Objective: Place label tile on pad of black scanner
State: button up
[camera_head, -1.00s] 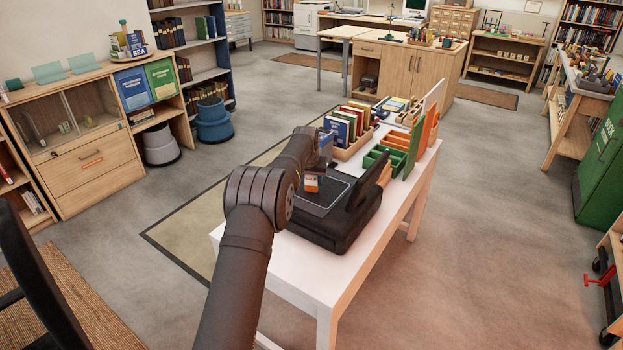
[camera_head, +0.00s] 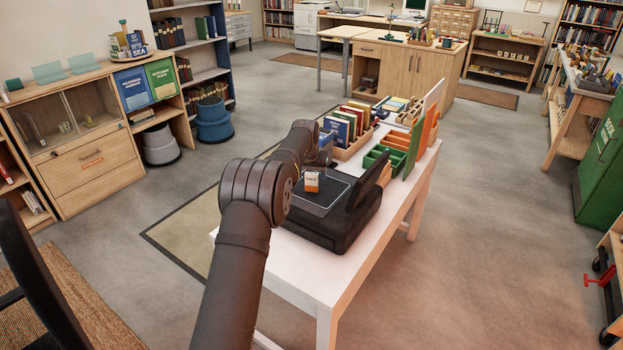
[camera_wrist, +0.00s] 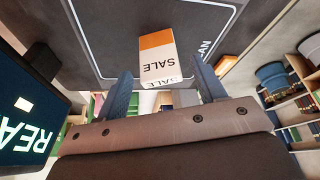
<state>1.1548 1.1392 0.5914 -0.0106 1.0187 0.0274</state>
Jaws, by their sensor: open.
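The label tile (camera_head: 312,182) is a small orange and white block standing on the dark pad (camera_head: 330,195) of the black scanner (camera_head: 325,233). In the wrist view the tile (camera_wrist: 158,58) shows the word SALE and sits inside the pad's pale outline (camera_wrist: 100,40). My gripper (camera_head: 325,156) is just behind the tile in the head view, partly hidden by my arm. In the wrist view my gripper (camera_wrist: 163,70) has its two fingers spread, with a gap on each side of the tile, and holds nothing.
The scanner's raised screen (camera_wrist: 30,115) is close on the left in the wrist view. Behind the scanner on the white table (camera_head: 398,215) are a wooden book tray (camera_head: 350,150), green bins (camera_head: 376,158) and upright green and orange boards (camera_head: 414,150).

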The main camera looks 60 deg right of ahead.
jog(key=v, duration=0.9)
jog(key=shift+a+r, duration=0.15)
jog(key=shift+r, duration=0.05)
jog(key=shift+s+f, duration=0.1)
jog(key=x, duration=1.2)
jog(key=shift+r, duration=1.25)
